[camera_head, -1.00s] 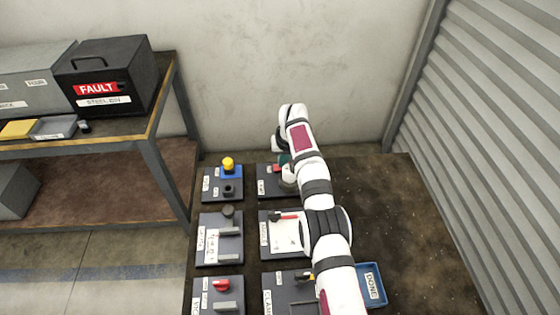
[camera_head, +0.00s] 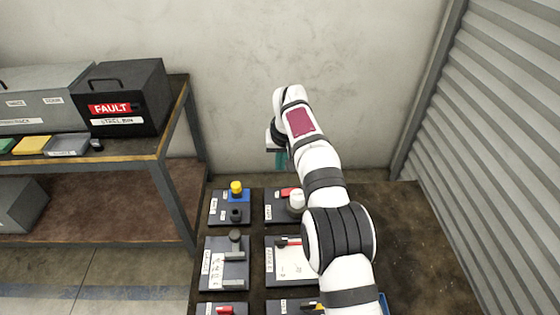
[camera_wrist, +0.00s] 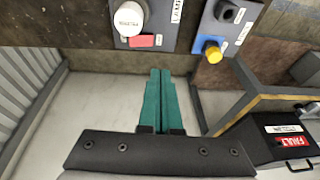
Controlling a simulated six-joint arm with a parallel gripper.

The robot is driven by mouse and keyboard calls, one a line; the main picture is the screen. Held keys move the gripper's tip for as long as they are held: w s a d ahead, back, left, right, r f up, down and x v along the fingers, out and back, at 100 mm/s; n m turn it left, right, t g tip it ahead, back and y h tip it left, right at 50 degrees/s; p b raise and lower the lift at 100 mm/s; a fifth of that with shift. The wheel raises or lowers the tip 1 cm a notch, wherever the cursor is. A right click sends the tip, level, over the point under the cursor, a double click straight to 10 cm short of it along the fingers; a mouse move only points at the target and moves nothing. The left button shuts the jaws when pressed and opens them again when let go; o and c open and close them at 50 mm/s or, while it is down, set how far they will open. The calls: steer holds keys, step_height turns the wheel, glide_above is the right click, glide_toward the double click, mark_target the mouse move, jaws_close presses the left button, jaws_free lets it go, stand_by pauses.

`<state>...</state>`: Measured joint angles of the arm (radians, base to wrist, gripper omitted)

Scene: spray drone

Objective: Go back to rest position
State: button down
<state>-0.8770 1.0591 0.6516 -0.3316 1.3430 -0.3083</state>
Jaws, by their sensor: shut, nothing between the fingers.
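My gripper (camera_wrist: 160,100) shows in the wrist view as two teal fingers side by side, shut with nothing between them. In the head view the gripper (camera_head: 281,160) is partly hidden by my arm and is raised above the far edge of the dark table (camera_head: 425,235). It is apart from the panels below. The nearest panel, at the far end of the table, bears a white round knob (camera_head: 297,201) and a red part (camera_head: 287,192); the knob also shows in the wrist view (camera_wrist: 130,19).
Left of that panel is one with a yellow knob (camera_head: 236,187). Several more panels (camera_head: 223,262) stand nearer. A shelf (camera_head: 150,148) at left holds a black FAULT box (camera_head: 125,85). A wall (camera_head: 215,60) is behind; a ribbed shutter (camera_head: 490,130) is right. The table's right side is clear.

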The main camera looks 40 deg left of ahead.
steer(key=shift+s+r, duration=0.15)
steer(key=shift+r, duration=0.2)
steer(key=s+d+r+m+h, duration=0.1)
steer(key=d+r+m, duration=0.35)
steer(key=d, duration=0.85)
steer(key=d+r+m, duration=0.2)
steer(key=d+r, duration=0.5)
steer(key=d, duration=0.7)
steer(key=s+d+f+m+g, duration=0.1)
steer(key=s+d+f+m, duration=0.2)
steer(key=s+d, duration=0.6)
steer(key=s+d+f+m+g, duration=0.1)
steer(key=s+d+f+m, duration=0.2)
steer(key=s+d, duration=0.6)
steer(key=s+m, duration=0.2)
steer(key=s, duration=0.5)
